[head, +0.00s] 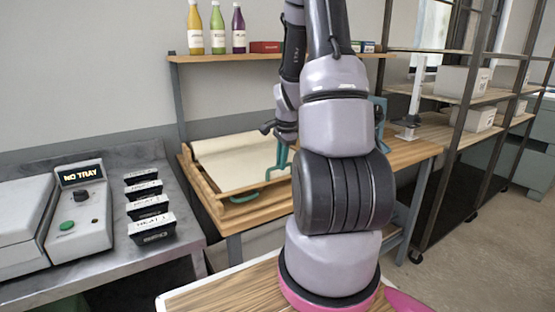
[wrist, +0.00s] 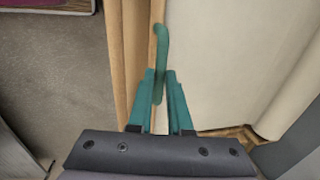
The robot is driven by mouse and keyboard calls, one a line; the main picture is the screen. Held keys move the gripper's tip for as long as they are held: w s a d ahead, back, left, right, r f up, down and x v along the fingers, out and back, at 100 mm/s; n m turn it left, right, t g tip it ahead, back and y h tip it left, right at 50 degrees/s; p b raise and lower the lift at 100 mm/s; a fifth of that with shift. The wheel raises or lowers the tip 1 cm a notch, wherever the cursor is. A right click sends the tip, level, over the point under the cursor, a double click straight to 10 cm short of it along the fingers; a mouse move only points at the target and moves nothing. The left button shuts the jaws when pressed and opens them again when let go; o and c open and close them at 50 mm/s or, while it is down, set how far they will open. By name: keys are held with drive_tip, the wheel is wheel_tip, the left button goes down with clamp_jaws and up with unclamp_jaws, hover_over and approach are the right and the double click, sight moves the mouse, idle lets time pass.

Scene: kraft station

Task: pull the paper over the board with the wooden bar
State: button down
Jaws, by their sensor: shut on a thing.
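The paper (head: 235,158) is a cream sheet lying over the wooden board (head: 195,183) on the workbench. In the wrist view the pale paper (wrist: 215,60) fills the right of the picture, with a curled roll at far right. A green handle (head: 245,198) stands at the board's front edge; it also shows in the wrist view (wrist: 162,45). A narrow wooden bar (wrist: 153,45) runs beside the handle along the paper's edge. My gripper (wrist: 160,78) has its teal fingers closed around the handle. My arm hides the board's right part in the head view.
A shelf above the bench holds several bottles (head: 217,28) and a red box (head: 265,47). At left a metal counter carries a NO TRAY machine (head: 80,215) and several dark labelled containers (head: 150,220). A metal rack (head: 470,90) stands at right.

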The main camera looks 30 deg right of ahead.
drive_tip(key=c, duration=0.8)
unclamp_jaws()
drive_tip(key=shift+c, duration=0.2)
wheel_tip(320, 180, up, 11)
drive_tip(key=s, duration=0.2)
drive_tip(key=shift+f, duration=0.15)
drive_tip(key=s+a+r+n+t+y, duration=0.2)
drive_tip(key=s+a+r+n+t, duration=0.3)
drive_tip(key=s+a+r+n, duration=0.8)
drive_tip(key=s+a+r, duration=0.3)
drive_tip(key=a+r, duration=0.3)
drive_tip(key=shift+a, duration=0.15)
